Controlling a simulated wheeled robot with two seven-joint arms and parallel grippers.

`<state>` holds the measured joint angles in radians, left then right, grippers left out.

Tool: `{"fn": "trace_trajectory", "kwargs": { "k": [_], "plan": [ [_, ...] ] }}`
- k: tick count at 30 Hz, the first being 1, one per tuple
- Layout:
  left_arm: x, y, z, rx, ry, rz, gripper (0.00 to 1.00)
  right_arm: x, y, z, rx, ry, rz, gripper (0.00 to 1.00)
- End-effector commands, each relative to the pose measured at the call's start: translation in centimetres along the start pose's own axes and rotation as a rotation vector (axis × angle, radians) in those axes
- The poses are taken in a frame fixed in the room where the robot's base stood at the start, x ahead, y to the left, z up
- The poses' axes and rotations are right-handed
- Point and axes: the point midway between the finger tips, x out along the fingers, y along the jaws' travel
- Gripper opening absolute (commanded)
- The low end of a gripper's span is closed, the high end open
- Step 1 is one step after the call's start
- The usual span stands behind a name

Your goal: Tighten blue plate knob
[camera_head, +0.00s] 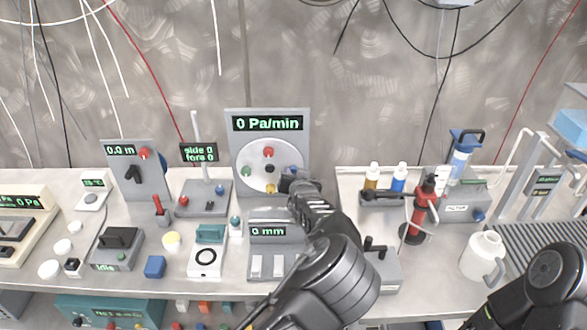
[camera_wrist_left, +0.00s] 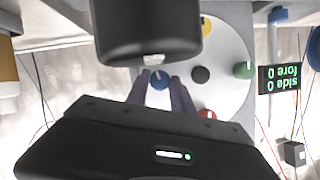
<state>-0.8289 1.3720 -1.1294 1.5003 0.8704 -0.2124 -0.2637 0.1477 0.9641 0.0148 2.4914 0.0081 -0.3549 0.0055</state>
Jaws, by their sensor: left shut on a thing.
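The blue knob (camera_wrist_left: 159,79) sits on the white round plate (camera_wrist_left: 232,72) of an upright grey panel, between the two fingers of my left gripper (camera_wrist_left: 160,88). In the head view the left gripper (camera_head: 287,182) reaches the right side of that plate (camera_head: 256,170) and covers most of the blue knob. The left gripper is shut on the blue knob. A red knob (camera_head: 268,152), a green knob (camera_head: 247,171), a black centre knob (camera_head: 268,168) and a yellow knob (camera_head: 270,188) share the plate. The display (camera_head: 268,123) above reads 0 Pa/min. My right gripper is out of view.
A panel reading "side 0 fore 0" (camera_head: 199,153) stands left of the plate panel. A grey box reading 0 mm (camera_head: 268,231) is below it. Right of my left arm are small bottles (camera_head: 398,178), a red pump (camera_head: 419,212) and a white jug (camera_head: 482,256).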

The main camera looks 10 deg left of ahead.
Motion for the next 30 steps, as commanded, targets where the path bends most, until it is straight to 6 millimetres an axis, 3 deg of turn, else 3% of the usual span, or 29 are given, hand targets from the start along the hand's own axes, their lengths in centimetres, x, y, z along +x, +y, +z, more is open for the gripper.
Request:
{"fn": "trace_trajectory", "kwargs": {
  "k": [12, 28, 29, 30],
  "plan": [
    [0.1, 0.4, 0.2, 0.228, 0.002, -0.093, 0.00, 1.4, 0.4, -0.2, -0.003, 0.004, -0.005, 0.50],
    [0.1, 0.2, 0.2, 0.258, -0.004, -0.107, 0.00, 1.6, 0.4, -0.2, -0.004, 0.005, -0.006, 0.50],
    [0.1, 0.2, 0.3, 0.258, -0.004, -0.107, 0.29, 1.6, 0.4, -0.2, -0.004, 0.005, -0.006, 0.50],
    [0.1, 0.2, 0.3, 0.258, -0.004, -0.107, 0.33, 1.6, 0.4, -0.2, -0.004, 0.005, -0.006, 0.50]
  ]
}}
